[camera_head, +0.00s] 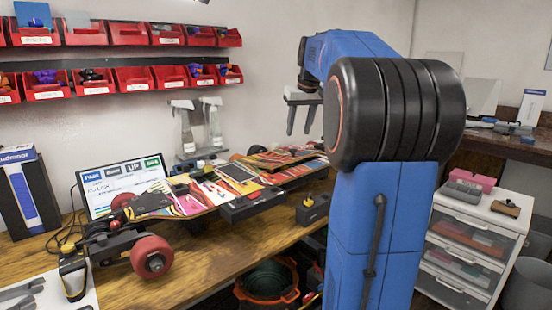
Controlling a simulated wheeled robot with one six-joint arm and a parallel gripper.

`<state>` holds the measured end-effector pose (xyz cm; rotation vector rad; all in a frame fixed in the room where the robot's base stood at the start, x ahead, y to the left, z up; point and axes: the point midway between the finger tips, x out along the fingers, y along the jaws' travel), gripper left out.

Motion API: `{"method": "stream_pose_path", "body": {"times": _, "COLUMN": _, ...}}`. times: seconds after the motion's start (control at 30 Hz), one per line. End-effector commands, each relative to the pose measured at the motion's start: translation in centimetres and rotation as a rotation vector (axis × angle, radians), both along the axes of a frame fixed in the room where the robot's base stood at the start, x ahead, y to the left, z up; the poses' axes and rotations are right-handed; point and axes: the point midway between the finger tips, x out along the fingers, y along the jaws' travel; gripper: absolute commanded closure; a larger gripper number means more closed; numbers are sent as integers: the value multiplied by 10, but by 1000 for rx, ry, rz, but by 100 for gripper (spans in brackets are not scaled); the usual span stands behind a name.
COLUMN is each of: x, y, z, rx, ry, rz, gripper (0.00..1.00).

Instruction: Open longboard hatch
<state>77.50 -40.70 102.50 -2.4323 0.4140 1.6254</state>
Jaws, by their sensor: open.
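The longboard (185,198), with a colourful patterned deck, lies on the wooden workbench (200,262), with red wheels at its near left end. A patterned panel (282,158), possibly the hatch, sits slightly raised at its right part. A dark rectangular part (238,173) shows on the deck beside it. I cannot tell from this view whether the hatch is shut. My gripper (301,130) is open and empty, fingers pointing down, above and behind the right end of the board.
A screen (120,187) stands behind the board's left end. Red bins (133,78) line the wall above. A small black box (312,209) sits at the bench's front edge. A white drawer unit (462,235) stands at the right.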

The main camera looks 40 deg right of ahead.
Motion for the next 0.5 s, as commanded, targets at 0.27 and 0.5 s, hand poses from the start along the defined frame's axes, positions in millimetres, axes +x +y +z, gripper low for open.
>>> {"method": "stream_pose_path", "body": {"times": 0.27, "x": -15, "y": 5, "z": 41, "rx": -2, "ry": -2, "rz": 0, "gripper": 59}}
{"method": "stream_pose_path", "body": {"times": 0.5, "x": -27, "y": 9, "z": 70, "rx": -2, "ry": -2, "rz": 0, "gripper": 59}}
